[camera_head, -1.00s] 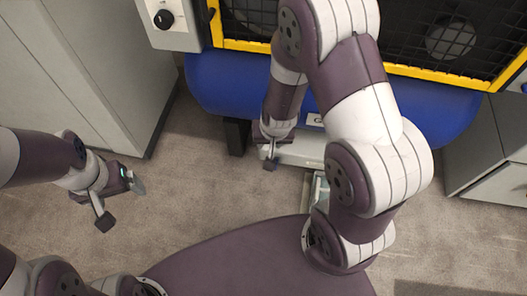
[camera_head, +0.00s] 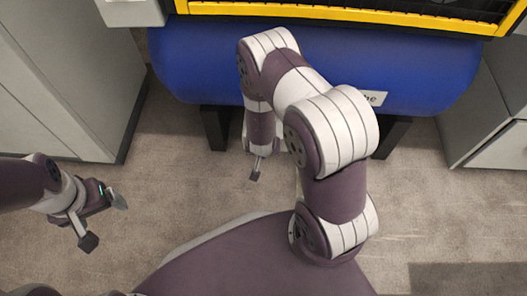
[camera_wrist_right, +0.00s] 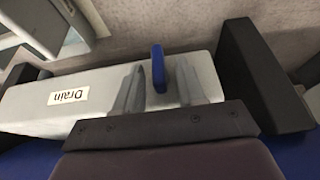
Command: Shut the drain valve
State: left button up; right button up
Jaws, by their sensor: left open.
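In the right wrist view, the drain valve shows as a blue lever (camera_wrist_right: 158,70) standing out from a pale grey box (camera_wrist_right: 30,108) with an upside-down "Drain" label (camera_wrist_right: 68,95). My right gripper (camera_wrist_right: 160,84) has its two grey fingers apart, one on each side of the lever, with gaps showing between. In the head view the right arm reaches to the tank's lower edge; only a fingertip of that gripper shows clearly, and the lever is hidden. My left gripper (camera_head: 103,222) is open and empty at the left, over the floor, far from the valve.
The blue tank (camera_head: 190,65) spans the top on black legs (camera_head: 214,127); one leg (camera_wrist_right: 265,80) stands right of the box in the right wrist view. Grey cabinets stand at left (camera_head: 65,75) and right (camera_head: 500,145). Floor (camera_head: 165,190) is open between them.

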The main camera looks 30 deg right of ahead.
grip_shut()
jog(key=shift+r+p, duration=0.25)
jog(key=shift+p, duration=0.45)
jog(key=f+n+g+h+b, duration=0.1)
jog(key=g+h+b, duration=0.1)
jog(key=h, duration=0.3)
jog(key=a+n+g+h+b, duration=0.1)
jog(key=n+g+h+b, duration=0.1)
jog(key=h+b, duration=0.2)
jog(key=w+f+n+g+h+b, duration=0.1)
jog(key=g+h+b, duration=0.1)
jog(key=h, duration=0.4)
jog(key=shift+w+a+f+n+g+b, duration=0.1)
jog(key=shift+a+f+n+g+b, duration=0.25)
jog(key=shift+b, duration=0.35)
jog(key=shift+h, duration=0.3)
jog(key=shift+r, duration=0.1)
